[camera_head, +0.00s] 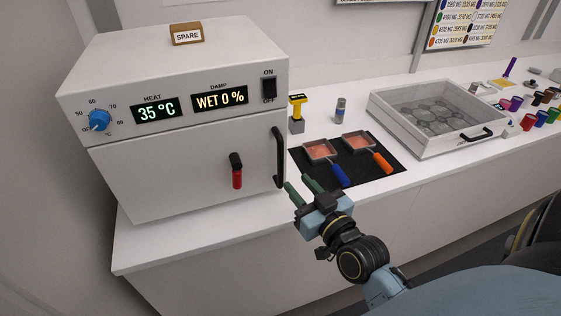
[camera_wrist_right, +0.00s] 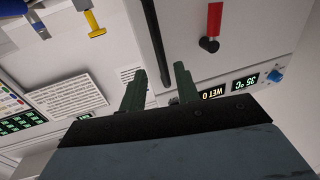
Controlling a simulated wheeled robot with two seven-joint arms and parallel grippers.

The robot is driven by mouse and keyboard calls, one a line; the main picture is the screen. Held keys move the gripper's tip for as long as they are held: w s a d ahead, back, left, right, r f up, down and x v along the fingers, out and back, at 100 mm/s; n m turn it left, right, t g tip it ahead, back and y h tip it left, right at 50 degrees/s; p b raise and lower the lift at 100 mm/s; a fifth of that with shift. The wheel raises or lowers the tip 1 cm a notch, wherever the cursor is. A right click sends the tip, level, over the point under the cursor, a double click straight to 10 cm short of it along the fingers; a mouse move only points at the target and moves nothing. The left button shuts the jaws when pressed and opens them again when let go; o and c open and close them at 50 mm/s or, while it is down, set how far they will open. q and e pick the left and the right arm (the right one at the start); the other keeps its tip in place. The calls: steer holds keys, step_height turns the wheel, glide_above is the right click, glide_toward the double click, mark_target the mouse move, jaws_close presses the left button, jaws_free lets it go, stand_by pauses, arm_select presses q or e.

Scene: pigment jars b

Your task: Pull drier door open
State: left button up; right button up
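The drier (camera_head: 180,120) is a white box on the counter at the left, with a blue heat knob, displays reading 35 °C and WET 0 %, and an ON/OFF switch. Its door (camera_head: 170,175) looks closed. A black vertical handle (camera_head: 279,158) is at the door's right edge, and a red latch with a black top (camera_head: 236,170) is left of it. My right gripper (camera_head: 298,188) is open, its green fingers just right of the handle's lower end. In the right wrist view the fingers (camera_wrist_right: 160,82) are apart and the handle (camera_wrist_right: 152,40) lies near and between them; contact is unclear. My left gripper is not in view.
A black mat (camera_head: 370,180) with two pans, one blue-handled and one orange-handled, lies right of the drier. A yellow-topped tool (camera_head: 297,112) and a small jar (camera_head: 340,110) stand behind it. A grey tray (camera_head: 430,115) and several coloured jars are farther right.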

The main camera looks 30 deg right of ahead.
mark_target(282, 166)
steer(key=w, duration=0.9)
steer(key=shift+d+p, duration=0.15)
steer(key=shift+p, duration=0.15)
steer(key=shift+s, duration=0.1)
jaws_close()
